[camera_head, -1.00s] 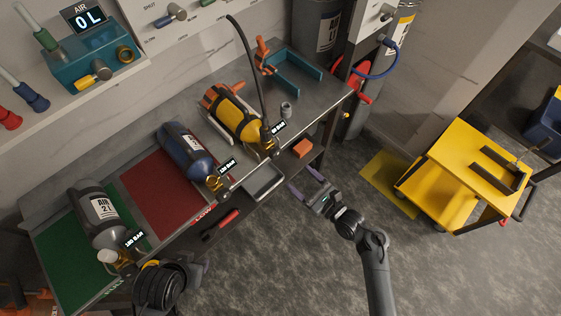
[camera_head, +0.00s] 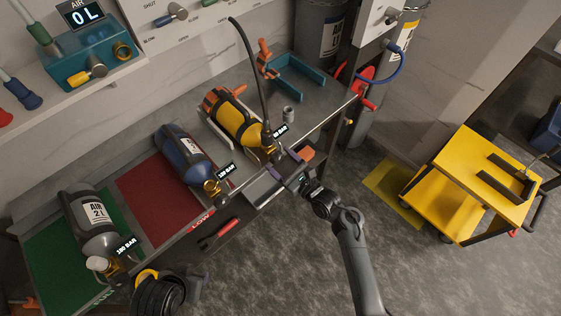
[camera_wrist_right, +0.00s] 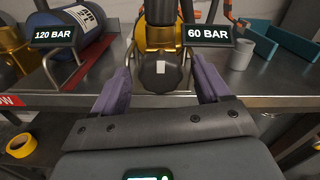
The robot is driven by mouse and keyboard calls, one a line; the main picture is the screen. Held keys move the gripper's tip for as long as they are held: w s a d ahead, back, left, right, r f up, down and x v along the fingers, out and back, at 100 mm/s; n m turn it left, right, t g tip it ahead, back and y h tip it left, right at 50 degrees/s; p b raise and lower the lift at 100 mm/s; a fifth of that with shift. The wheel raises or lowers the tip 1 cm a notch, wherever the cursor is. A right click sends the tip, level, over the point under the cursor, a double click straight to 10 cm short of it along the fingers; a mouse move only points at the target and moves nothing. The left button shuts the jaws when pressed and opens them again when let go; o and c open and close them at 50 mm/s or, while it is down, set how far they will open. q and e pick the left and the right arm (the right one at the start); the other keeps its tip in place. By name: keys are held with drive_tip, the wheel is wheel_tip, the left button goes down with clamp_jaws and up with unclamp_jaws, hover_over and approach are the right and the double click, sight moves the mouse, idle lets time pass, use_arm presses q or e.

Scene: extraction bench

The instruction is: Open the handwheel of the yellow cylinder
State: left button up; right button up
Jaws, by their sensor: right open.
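The yellow cylinder (camera_head: 236,122) lies on the bench in a cradle, its brass valve toward the front edge and a black hose at the valve. Its dark round handwheel (camera_wrist_right: 160,76) faces the right wrist camera, under the brass valve body and beside a "60 BAR" readout (camera_wrist_right: 194,35). My right gripper (camera_head: 277,164) is open at the bench's front edge. In the wrist view its two purple fingers stand left and right of the handwheel, with gaps on both sides. A dark shape at lower left of the head view seems to be my left arm; its jaws are unclear.
A blue cylinder (camera_head: 183,153) with a "120 BAR" readout and a grey cylinder (camera_head: 92,222) lie to the left. A small grey cup (camera_head: 289,114) and a teal bracket (camera_head: 296,78) are to the right. A yellow cart (camera_head: 480,180) stands farther right.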

drive_tip(key=shift+w+a, duration=0.15)
drive_tip(key=shift+w, duration=0.05)
drive_tip(key=c, duration=1)
drive_tip(key=shift+c, duration=0.2)
drive_tip(key=shift+n, duration=0.3)
